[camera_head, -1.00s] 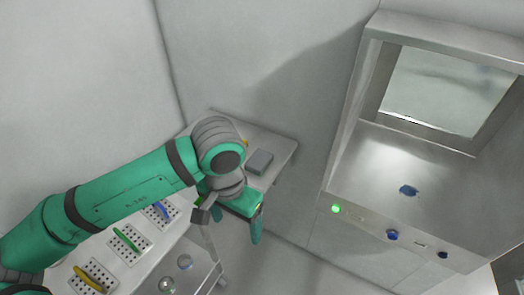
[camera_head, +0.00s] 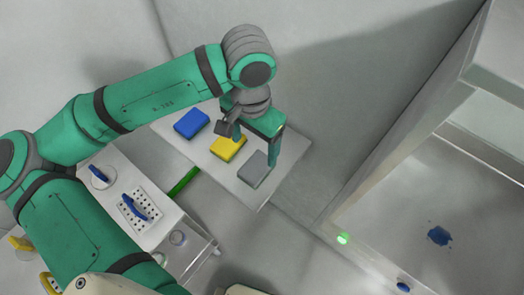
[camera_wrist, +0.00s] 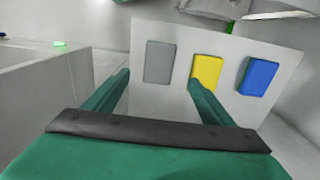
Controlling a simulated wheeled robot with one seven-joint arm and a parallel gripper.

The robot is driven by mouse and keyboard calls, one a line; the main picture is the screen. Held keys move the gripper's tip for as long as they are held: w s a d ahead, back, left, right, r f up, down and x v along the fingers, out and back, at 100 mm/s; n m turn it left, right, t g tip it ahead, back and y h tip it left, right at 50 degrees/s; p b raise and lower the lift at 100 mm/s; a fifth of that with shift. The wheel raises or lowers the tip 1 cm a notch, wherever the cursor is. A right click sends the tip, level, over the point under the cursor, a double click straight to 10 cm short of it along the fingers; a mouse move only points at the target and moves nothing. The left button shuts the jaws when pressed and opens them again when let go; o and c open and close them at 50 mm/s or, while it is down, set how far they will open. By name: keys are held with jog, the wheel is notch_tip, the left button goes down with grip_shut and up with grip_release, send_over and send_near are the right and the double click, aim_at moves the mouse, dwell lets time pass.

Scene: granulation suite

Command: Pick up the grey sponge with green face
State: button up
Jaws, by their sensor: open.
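The grey sponge (camera_head: 253,169) lies flat on a light table, at the right end of a row of three blocks. Its grey side is up and I see no green face. In the wrist view the grey sponge (camera_wrist: 159,62) shows between the lines of my two fingers. My gripper (camera_head: 255,148) is open and empty, above the table near the grey and yellow sponges. It also shows in the wrist view (camera_wrist: 160,80), with the fingers apart and not visibly touching the sponge.
A yellow sponge (camera_head: 228,148) and a blue sponge (camera_head: 192,123) lie beside the grey one on the table (camera_head: 288,157). A white cart (camera_head: 104,200) with a perforated block and blue pieces stands at left. A metal cabinet (camera_head: 385,190) with a blue spill is at right.

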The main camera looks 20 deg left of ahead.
aim_at(257, 166)
jog(key=f, duration=1)
jog(key=shift+w+d+f, duration=0.15)
jog(key=shift+w+f, duration=0.05)
jog(key=shift+f, duration=0.15)
jog(key=shift+c, duration=0.7)
jog(key=c, duration=1.1)
